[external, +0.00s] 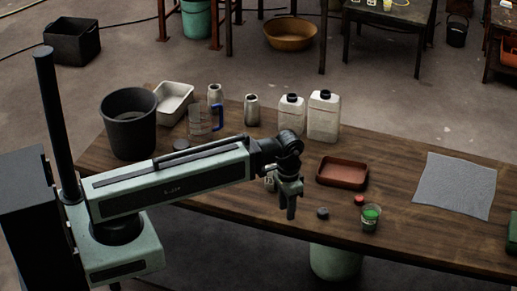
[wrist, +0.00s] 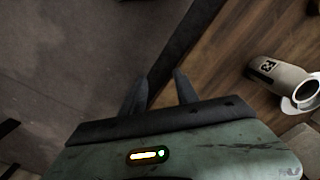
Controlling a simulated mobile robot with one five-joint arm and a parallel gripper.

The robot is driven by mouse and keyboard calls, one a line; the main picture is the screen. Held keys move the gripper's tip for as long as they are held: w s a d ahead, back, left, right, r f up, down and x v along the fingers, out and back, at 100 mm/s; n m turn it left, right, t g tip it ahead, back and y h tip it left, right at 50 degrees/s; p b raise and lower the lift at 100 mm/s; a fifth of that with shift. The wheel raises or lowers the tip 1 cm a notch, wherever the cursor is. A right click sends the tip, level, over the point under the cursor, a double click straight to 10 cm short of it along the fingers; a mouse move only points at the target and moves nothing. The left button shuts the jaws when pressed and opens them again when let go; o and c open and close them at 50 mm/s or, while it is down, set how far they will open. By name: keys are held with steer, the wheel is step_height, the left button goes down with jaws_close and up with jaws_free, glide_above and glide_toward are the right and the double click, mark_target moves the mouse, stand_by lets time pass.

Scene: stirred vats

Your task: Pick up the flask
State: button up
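My gripper (external: 291,214) points down near the front edge of the wooden table in the external view. In the wrist view, its two fingers (wrist: 160,78) stand apart with nothing between them. A pale cylindrical flask with a dark label and an open round mouth (wrist: 283,77) lies to the right of the fingers in the wrist view, clear of them. In the external view, a small labelled pale item (external: 270,182) shows just left of my gripper and is mostly hidden by it; it may be this flask. Two metallic flasks (external: 215,95) (external: 251,109) stand farther back.
White jugs (external: 323,118), a measuring jug (external: 201,122), a black bucket (external: 128,125) and a white tray (external: 174,98) stand behind. A red-brown tray (external: 343,185), dark puck (external: 322,213) and green-filled cup (external: 370,219) are at right.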

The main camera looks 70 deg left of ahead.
stand_by(0.3)
steer(key=o, duration=0.9)
